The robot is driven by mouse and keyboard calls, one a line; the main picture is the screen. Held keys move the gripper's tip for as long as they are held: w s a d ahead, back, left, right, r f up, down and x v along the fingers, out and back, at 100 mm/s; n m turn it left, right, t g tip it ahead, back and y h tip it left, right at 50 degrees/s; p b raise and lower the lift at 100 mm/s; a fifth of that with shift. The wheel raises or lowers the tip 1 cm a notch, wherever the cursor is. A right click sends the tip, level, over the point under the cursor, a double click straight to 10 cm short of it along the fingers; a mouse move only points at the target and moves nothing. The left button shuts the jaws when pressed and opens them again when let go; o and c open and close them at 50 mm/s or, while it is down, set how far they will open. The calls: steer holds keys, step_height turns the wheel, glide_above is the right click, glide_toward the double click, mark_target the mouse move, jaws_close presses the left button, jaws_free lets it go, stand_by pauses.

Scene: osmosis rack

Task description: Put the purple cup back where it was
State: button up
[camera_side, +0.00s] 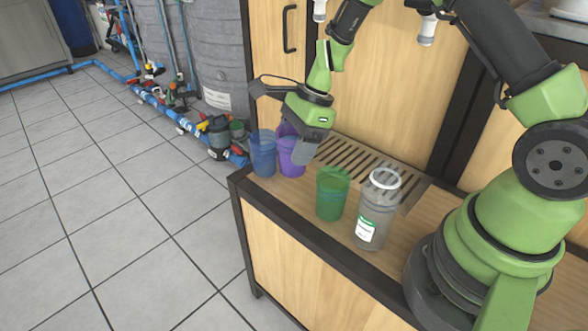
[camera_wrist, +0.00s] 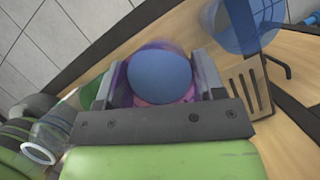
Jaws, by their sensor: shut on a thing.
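The purple cup (camera_side: 290,158) is upright near the counter's far-left corner, just right of the blue cup (camera_side: 263,154). My gripper (camera_side: 301,147) is shut on the purple cup, with its fingers on either side near the rim. In the wrist view the purple cup (camera_wrist: 122,82) sits between the two fingers. A blue rounded shape covers most of its mouth there, and I cannot tell what it is. The cup's base is at or very near the counter top; I cannot tell whether it touches.
A green cup (camera_side: 332,194) and a clear labelled bottle with a white rim (camera_side: 376,208) stand to the right along the front edge. A slotted drain grille (camera_side: 350,159) lies behind them. The blue cup (camera_wrist: 247,25) is close by. The counter's left edge is near.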

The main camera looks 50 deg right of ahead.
steer(key=shift+f, duration=2.55)
steer(key=shift+f, duration=0.1)
steer(key=o, duration=1.1)
steer(key=v, duration=1.2)
steer(key=s+a+r+n+t+h, duration=0.1)
steer(key=s+a+r+n, duration=0.1)
steer(key=s+r+n, duration=0.3)
steer(key=s+a+r+n+t, duration=0.1)
steer(key=s+a+r+n, duration=0.1)
steer(key=r+n, duration=0.35)
steer(key=shift+s+a+r+n+t+h, duration=0.15)
steer(key=shift+s+a+r+n+t, duration=0.35)
steer(key=shift+s+r+n, duration=1.05)
steer(key=shift+s+a+r+n+t+h, duration=0.3)
steer(key=shift+s+n+t, duration=0.6)
steer(key=shift+s, duration=1.45)
steer(key=shift+s+a+r+n+t+h, duration=0.1)
steer(key=shift+s+a+r+n+t, duration=0.3)
steer(key=shift+s+r+n, duration=1)
